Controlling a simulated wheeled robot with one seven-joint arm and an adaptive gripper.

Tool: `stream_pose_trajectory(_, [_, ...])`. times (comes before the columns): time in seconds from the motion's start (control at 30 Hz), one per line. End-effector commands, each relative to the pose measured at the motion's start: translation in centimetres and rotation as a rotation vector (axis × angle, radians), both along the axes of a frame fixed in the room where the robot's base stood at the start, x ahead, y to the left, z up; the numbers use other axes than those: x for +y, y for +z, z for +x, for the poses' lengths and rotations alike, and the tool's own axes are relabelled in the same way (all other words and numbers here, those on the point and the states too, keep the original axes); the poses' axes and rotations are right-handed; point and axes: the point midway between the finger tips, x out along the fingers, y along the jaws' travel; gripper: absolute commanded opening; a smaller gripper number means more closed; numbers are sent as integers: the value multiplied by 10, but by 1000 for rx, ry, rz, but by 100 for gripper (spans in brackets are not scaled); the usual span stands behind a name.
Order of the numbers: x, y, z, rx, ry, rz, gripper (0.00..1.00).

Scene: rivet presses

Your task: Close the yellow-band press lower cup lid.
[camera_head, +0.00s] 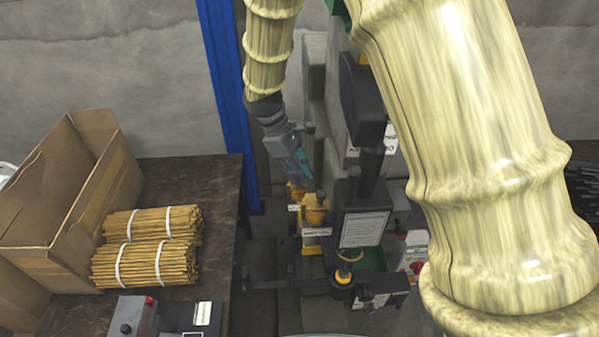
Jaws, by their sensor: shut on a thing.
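The press (364,95) is a tall dark machine with a grey frame, in the middle of the head view. My gripper (302,178) reaches down from above to these cups. Its fingers are shut on a small yellow part (296,191), which looks like a cup lid. The fingertips partly cover this part, and I cannot tell the lid's exact angle.
A dark table (215,177) on the left holds an open cardboard box (60,190), tied stick bundles (147,262) and a grey control box (132,316). A blue post (226,90) stands behind. A red-and-white box (413,252) is right of the press. My arm covers much of the right side.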

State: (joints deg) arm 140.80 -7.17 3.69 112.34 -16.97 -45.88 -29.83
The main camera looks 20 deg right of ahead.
Motion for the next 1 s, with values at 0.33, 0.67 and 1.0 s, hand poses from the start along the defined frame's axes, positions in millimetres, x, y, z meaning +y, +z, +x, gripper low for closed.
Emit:
stream_pose_trajectory(0.33, [0,0,0,1,1,1,33])
stream_pose_trajectory(0.67, [0,0,0,0,1,0,37])
stream_pose_trajectory(1.0, [11,34,10,-3,2,0,37])
